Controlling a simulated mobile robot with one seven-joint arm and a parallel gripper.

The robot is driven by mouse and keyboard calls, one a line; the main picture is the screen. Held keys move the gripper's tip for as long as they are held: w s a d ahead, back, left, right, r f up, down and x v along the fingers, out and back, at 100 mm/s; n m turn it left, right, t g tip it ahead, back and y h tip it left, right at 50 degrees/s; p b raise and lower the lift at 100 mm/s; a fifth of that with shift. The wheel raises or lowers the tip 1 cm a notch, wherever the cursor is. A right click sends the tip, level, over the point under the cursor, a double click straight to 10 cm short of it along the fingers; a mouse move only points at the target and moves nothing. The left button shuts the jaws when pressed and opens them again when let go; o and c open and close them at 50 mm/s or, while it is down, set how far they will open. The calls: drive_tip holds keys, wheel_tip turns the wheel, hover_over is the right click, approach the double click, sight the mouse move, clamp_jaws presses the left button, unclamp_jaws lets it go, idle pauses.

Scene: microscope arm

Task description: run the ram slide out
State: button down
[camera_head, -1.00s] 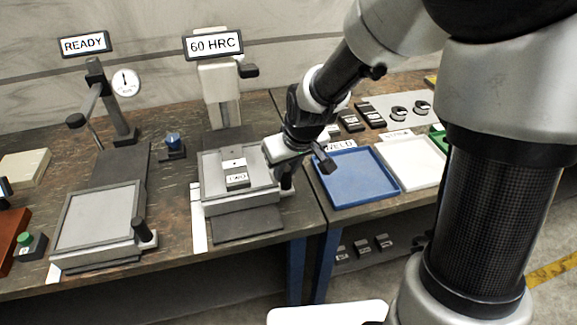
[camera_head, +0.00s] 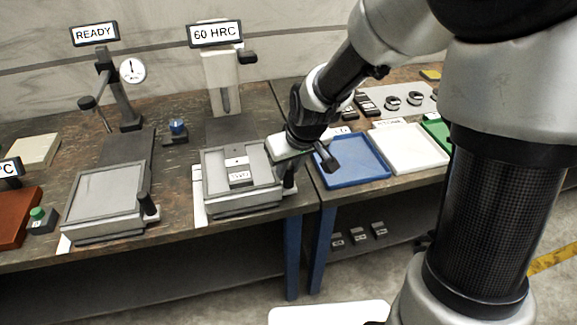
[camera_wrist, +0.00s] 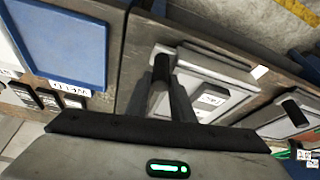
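The slide (camera_head: 214,198) at the 60 HRC station is a grey framed tray with a black upright handle (camera_head: 289,181) at its right front corner. It sits at the front of its dark rail, near the bench edge, clear of the white column (camera_head: 221,82) behind. A small grey labelled block (camera_head: 238,170) lies on it. My gripper (camera_head: 289,165) is at the handle, and its fingers appear closed around it. In the wrist view the handle (camera_wrist: 161,68) stands at the fingers (camera_wrist: 168,92), with the slide beyond; the finger contact is partly hidden.
A second slide (camera_head: 105,193) with its own handle stands left, before a dial gauge (camera_head: 131,70) under a READY sign (camera_head: 94,33). A blue tray (camera_head: 350,165) and white tray (camera_head: 410,148) lie right of my gripper. A green button (camera_head: 38,213) is far left.

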drive_tip(key=c, duration=1.5)
unclamp_jaws()
drive_tip(key=shift+s+d, duration=0.1)
drive_tip(key=shift+s, duration=0.15)
drive_tip(key=shift+c, duration=0.2)
drive_tip(key=p+v, duration=0.3)
drive_tip(key=v, duration=1.4)
drive_tip(key=shift+r+p, duration=0.15)
drive_tip(key=shift+p, duration=0.2)
drive_tip(key=shift+r, duration=0.1)
